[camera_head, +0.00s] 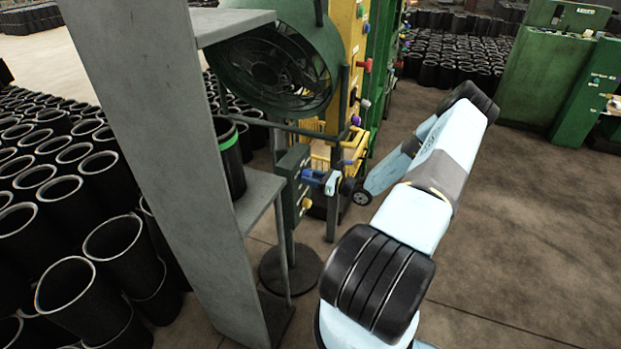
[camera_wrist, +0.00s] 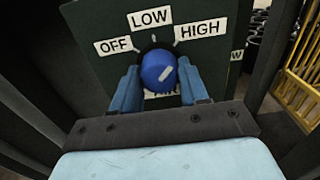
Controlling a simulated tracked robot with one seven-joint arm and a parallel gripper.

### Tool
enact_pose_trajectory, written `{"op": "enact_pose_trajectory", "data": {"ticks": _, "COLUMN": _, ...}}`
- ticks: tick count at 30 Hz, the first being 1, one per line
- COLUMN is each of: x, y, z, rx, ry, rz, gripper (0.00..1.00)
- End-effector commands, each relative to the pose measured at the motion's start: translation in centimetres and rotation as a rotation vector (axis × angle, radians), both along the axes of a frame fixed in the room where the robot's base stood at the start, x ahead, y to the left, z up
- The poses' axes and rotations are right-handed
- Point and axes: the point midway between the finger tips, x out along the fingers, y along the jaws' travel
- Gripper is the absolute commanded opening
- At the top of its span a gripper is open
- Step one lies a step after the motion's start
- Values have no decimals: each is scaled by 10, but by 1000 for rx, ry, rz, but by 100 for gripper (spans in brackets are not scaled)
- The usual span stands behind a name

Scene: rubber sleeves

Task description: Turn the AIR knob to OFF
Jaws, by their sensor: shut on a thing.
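The blue knob (camera_wrist: 157,70) sits on a dark green panel (camera_wrist: 105,66) in the wrist view. Labels OFF, LOW and HIGH arc above it. A label below it is mostly hidden behind the knob and my gripper. The knob's white mark slants to the upper right, on the HIGH side. My gripper (camera_wrist: 159,84) has one blue finger on each side of the knob and is shut on it. In the head view, my gripper (camera_head: 314,178) reaches the panel (camera_head: 291,187) on its stand; the knob is hidden there.
A grey metal shelf frame (camera_head: 150,110) stands close left of the panel. A large green fan (camera_head: 275,65) is above and behind. Yellow machinery (camera_head: 340,95) stands behind my gripper. Black sleeves (camera_head: 60,205) fill the left. Floor at the right (camera_head: 540,240) is clear.

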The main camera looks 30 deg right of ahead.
Motion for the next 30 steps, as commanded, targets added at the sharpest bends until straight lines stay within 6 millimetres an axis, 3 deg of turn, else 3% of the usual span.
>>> {"op": "enact_pose_trajectory", "data": {"ticks": 8, "x": 0, "y": -1, "z": 0, "rx": -1, "ry": -1, "rz": -1, "gripper": 14}}
{"op": "enact_pose_trajectory", "data": {"ticks": 20, "x": 1, "y": -1, "z": 0, "rx": -66, "ry": -50, "rz": -1, "gripper": 13}}
{"op": "enact_pose_trajectory", "data": {"ticks": 30, "x": 1, "y": -1, "z": 0, "rx": -281, "ry": -217, "rz": 0, "gripper": 13}}
